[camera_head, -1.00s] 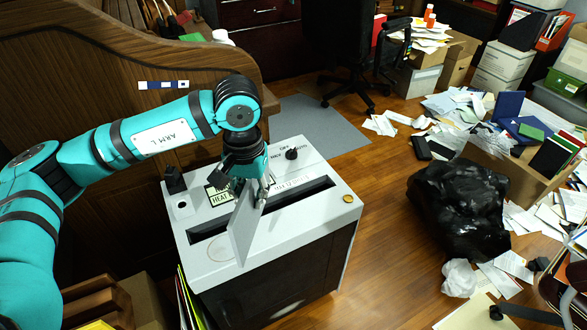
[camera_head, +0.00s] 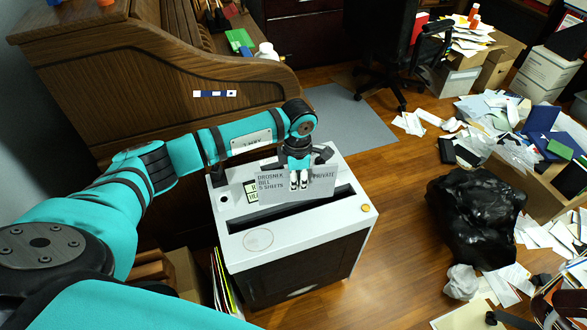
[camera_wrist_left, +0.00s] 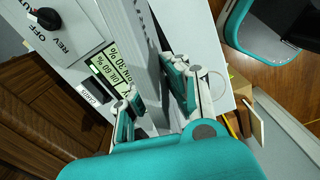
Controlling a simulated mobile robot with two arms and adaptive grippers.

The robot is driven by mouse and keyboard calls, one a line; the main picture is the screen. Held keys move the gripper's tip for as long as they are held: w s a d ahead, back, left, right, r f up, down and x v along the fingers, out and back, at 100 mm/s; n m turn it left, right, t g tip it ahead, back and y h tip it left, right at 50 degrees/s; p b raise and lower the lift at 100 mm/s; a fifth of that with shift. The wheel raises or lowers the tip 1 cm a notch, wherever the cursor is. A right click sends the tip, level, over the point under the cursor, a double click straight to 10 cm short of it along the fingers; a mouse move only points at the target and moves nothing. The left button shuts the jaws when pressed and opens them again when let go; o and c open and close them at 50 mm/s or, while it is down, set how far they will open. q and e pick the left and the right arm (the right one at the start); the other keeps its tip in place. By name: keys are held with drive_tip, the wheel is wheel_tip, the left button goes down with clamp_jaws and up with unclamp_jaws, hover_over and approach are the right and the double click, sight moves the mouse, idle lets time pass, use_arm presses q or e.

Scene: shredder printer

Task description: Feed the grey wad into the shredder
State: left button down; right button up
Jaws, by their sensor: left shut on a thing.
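The grey wad (camera_head: 268,192) is a flat stiff stack marked "DROSNEK BILL 5 SHEETS PRIVATE". My left gripper (camera_head: 298,184) is shut on it at the middle, its fingers pointing down. The wad's broad face is towards the head camera and it lies roughly along the slot (camera_head: 288,210) of the white-topped shredder (camera_head: 315,229). It appears just above or behind the slot; the exact gap cannot be told. In the left wrist view the wad (camera_wrist_left: 148,75) shows edge-on between the fingers (camera_wrist_left: 155,100). My right gripper is not in view.
The shredder's dial (camera_wrist_left: 47,18) and green display (camera_wrist_left: 112,72) show in the left wrist view. A wooden roll-top desk (camera_head: 130,90) stands behind at left. A black bag (camera_head: 470,215) and a crumpled white ball (camera_head: 461,282) lie on the floor at right.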

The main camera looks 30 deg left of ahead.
use_arm(q)
drive_tip(key=shift+a+f+n+p, duration=0.35)
drive_tip(key=shift+a+n, duration=0.15)
drive_tip(key=shift+n, duration=0.7)
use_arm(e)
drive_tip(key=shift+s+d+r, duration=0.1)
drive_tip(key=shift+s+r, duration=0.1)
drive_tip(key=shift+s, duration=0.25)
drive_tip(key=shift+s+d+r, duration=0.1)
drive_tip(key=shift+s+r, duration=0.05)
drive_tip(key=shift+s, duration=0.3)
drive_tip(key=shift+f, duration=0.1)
use_arm(q)
wheel_tip(320, 180, down, 6)
drive_tip(key=b, duration=0.5)
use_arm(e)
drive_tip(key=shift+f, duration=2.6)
use_arm(q)
drive_tip(key=c, duration=1.3)
unclamp_jaws()
